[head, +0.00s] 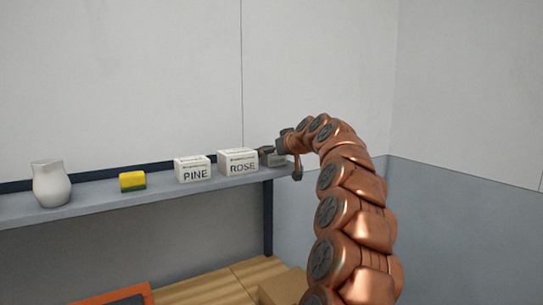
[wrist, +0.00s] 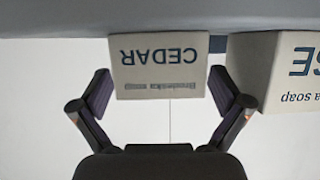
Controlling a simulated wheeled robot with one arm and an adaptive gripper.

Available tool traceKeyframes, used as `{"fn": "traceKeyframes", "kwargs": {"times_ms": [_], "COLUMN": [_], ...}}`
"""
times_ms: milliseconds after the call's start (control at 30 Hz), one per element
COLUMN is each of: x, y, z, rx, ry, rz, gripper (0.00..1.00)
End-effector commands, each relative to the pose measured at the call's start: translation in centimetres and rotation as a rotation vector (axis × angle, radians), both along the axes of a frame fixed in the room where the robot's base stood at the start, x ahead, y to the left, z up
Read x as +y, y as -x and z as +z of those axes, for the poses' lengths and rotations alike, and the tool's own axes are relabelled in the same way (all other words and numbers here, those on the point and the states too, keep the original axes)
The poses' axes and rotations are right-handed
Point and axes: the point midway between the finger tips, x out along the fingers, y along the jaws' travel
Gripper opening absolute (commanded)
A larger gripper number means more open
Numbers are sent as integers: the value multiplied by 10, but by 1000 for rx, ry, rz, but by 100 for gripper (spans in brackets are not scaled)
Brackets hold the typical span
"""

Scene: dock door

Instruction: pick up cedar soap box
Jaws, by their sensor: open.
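The cedar soap box (wrist: 160,68) is a pale box with dark "CEDAR" lettering, upside down in the wrist view. It sits on the shelf (head: 100,202), near its right end. In the wrist view my gripper (wrist: 160,84) is open, with one finger on each side of the box. A small gap shows beside each finger, and I see no clear contact.
A wall is behind.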

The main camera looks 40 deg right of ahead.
Motion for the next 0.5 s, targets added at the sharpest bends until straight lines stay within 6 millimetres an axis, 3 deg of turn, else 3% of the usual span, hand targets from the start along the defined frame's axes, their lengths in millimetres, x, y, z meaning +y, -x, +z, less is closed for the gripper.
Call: {"fn": "traceKeyframes", "kwargs": {"times_ms": [133, 500], "x": [0, 1], "y": [0, 0], "z": [0, 0], "rx": [-1, -1], "ry": [0, 0], "rz": [0, 1], "gripper": [100, 61]}}
